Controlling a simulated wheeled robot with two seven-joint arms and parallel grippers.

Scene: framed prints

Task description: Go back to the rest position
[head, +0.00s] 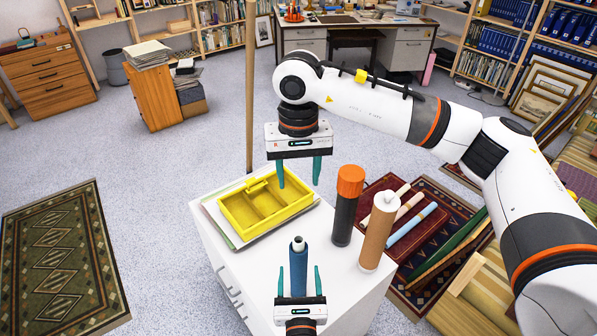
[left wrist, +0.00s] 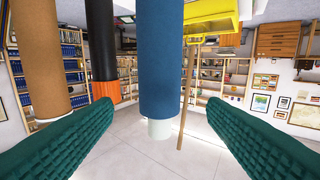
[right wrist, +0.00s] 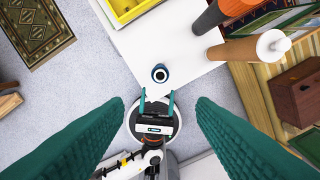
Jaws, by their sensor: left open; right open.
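My left gripper (head: 298,272) is open and low at the front of the white cabinet top. A blue tube (head: 298,272) with a white end stands upright just ahead of its fingers. In the left wrist view, which is upside down, the blue tube (left wrist: 160,65) shows between the two fingers with a gap on each side. The right wrist view shows the tube (right wrist: 160,73) just past the left fingertips. My right gripper (head: 299,185) is open and empty, pointing down above the cabinet, near the right side of the yellow tray (head: 265,208) in the head view.
A black tube with an orange cap (head: 347,205) and a brown tube with a white cap (head: 378,230) stand at the right of the white cabinet (head: 330,285). A wooden pole (head: 250,90) rises behind it. Floor at left is mostly clear, with a green rug (head: 60,255).

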